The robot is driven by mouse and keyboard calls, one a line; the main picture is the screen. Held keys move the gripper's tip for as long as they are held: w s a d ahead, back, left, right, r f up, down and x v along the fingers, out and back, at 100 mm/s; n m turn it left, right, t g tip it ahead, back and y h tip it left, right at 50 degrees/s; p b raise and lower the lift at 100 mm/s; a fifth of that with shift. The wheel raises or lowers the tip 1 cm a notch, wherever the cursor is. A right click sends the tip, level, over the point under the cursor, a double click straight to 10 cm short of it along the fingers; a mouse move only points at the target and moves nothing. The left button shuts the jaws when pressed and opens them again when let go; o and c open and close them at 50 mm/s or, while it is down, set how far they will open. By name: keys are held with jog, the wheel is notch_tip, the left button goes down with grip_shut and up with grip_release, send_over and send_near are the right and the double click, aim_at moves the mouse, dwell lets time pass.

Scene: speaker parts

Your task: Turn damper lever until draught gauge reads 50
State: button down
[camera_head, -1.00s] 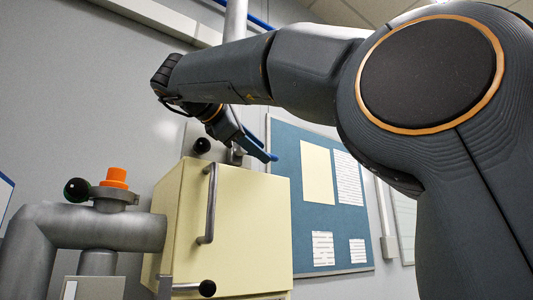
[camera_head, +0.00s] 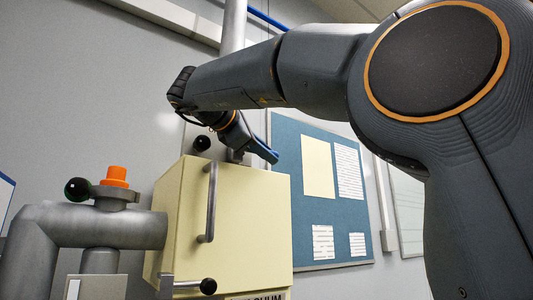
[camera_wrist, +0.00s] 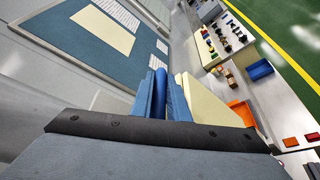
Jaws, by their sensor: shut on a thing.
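My gripper (camera_head: 268,154) is at the grey flue pipe (camera_head: 236,18), just above the top of the cream cabinet (camera_head: 250,220). Its blue fingers point down and right. In the wrist view, the gripper (camera_wrist: 162,92) is shut on a darker blue bar (camera_wrist: 159,94), which seems to be the damper lever's handle. The rest of the lever is hidden by the gripper and arm. A black ball knob (camera_head: 201,144) stands left of the flue; I cannot tell whether it belongs to the lever. I see no draught gauge or reading.
A grey pipe (camera_head: 115,229) with an orange cap (camera_head: 116,176) and a black-knobbed handle (camera_head: 77,190) stands left of the cabinet. A pinboard (camera_head: 290,185) hangs behind. In the wrist view, a bench with small parts (camera_wrist: 222,35) and an orange bin (camera_wrist: 243,113) lie to the right.

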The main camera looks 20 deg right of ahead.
jog(key=shift+h+b, duration=0.3)
jog(key=shift+b, duration=0.9)
jog(key=shift+r+t+b, duration=0.1)
jog(key=shift+t+b, duration=0.2)
jog(key=shift+b, duration=0.35)
jog(key=r+t+h+b, duration=0.1)
jog(key=h+b, duration=0.1)
jog(key=b, duration=0.3)
jog(key=shift+a+n+b, duration=0.15)
jog(key=shift+n+b, duration=0.15)
jog(key=shift+n, duration=0.1)
jog(key=r+t+h+b, duration=0.1)
jog(key=b, duration=0.3)
jog(key=shift+a+r+n, duration=0.1)
jog(key=shift+a+n, duration=0.05)
jog(key=shift+n, duration=0.15)
jog(key=shift+s+a+r+t+h+b, duration=0.15)
jog(key=shift+r+t+h+b, duration=0.2)
jog(key=shift+b, duration=0.6)
jog(key=shift+r+n, duration=0.2)
jog(key=shift+n, duration=0.1)
jog(key=c, duration=1.7)
grip_release()
